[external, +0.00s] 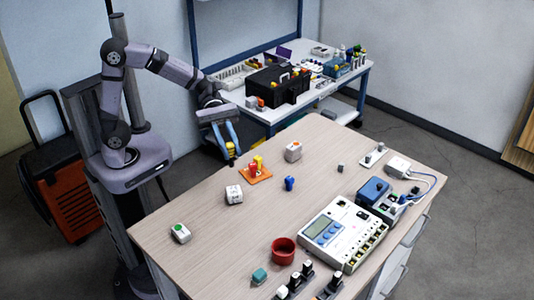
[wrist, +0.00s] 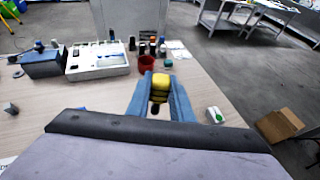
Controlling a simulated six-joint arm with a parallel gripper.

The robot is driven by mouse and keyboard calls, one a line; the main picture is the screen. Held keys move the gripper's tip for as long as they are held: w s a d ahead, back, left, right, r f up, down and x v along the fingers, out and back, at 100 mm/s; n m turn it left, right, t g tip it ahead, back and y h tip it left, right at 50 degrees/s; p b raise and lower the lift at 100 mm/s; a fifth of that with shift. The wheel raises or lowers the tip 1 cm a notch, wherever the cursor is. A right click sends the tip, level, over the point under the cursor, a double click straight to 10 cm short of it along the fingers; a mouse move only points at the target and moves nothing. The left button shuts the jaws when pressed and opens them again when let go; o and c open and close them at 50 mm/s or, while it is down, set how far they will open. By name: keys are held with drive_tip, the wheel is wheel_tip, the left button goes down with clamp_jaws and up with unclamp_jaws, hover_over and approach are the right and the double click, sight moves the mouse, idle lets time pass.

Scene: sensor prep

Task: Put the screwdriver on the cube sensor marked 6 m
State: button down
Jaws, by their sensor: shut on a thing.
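My gripper (external: 231,150) has blue fingers and hangs above the table's back left part. It is shut on a yellow and black screwdriver (external: 230,147). In the wrist view the screwdriver's yellow end (wrist: 161,82) shows between the fingers, with a dark part below it. A white cube (external: 234,195) with dark print stands on the table, nearer the camera than the gripper. Another whitish cube (external: 293,151) stands to the right, further back. The print is too small to read, so I cannot tell which is marked 6 m.
An orange plate (external: 263,178) with red and yellow pieces lies close to the gripper. A blue piece (external: 289,184), a red bowl (external: 283,250), a white box with a green button (external: 180,233) and a large white instrument (external: 340,234) are on the table. The left front is mostly clear.

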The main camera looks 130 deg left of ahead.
drive_tip(key=shift+f+b, duration=0.5)
drive_tip(key=shift+f, duration=4.55)
drive_tip(key=shift+f, duration=0.2)
drive_tip(key=c, duration=1.6)
unclamp_jaws()
drive_tip(key=shift+o, duration=0.2)
drive_tip(key=shift+r, duration=0.1)
drive_tip(key=shift+r, duration=0.15)
drive_tip(key=v, duration=1.2)
